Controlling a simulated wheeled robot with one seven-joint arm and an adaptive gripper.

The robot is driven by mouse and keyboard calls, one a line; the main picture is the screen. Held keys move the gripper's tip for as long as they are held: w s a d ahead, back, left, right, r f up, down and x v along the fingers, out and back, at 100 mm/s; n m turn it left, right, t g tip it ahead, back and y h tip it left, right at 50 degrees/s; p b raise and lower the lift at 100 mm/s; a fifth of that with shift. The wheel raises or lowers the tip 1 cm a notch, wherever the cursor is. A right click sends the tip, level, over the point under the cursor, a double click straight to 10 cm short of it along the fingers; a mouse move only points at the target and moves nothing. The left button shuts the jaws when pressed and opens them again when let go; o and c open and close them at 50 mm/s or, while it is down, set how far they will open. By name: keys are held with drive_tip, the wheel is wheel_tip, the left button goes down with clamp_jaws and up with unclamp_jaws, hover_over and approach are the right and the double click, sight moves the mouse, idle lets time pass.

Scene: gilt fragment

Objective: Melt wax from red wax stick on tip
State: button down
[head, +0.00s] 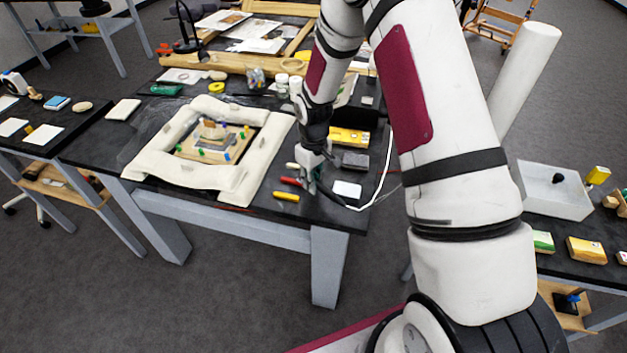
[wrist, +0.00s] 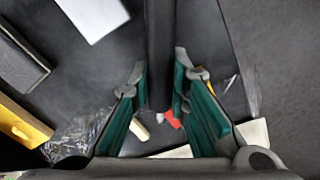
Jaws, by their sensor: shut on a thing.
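My gripper (head: 312,172) is low over the front right part of the dark worktable. In the wrist view its green-padded fingers (wrist: 160,88) are closed on a dark, bar-like tool (wrist: 160,45). A dark length reaches from the gripper toward the table's front edge in the head view. The red wax stick (head: 290,182) lies just left of my gripper; a small red piece (wrist: 171,118) shows beyond the fingers in the wrist view. A yellow stick (head: 286,197) and a pale stick (head: 292,165) lie near it. The tool's tip cannot be made out clearly.
A white card (head: 347,189) and a dark grey block (head: 355,160) lie right of my gripper. A yellow box (head: 349,138) is behind. A padded white frame (head: 238,185) surrounds a board to the left. A pale cable runs at right.

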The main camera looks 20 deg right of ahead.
drive_tip(key=shift+r, duration=0.1)
idle(0.5)
drive_tip(key=shift+r+p, duration=0.55)
drive_tip(key=shift+r, duration=1.85)
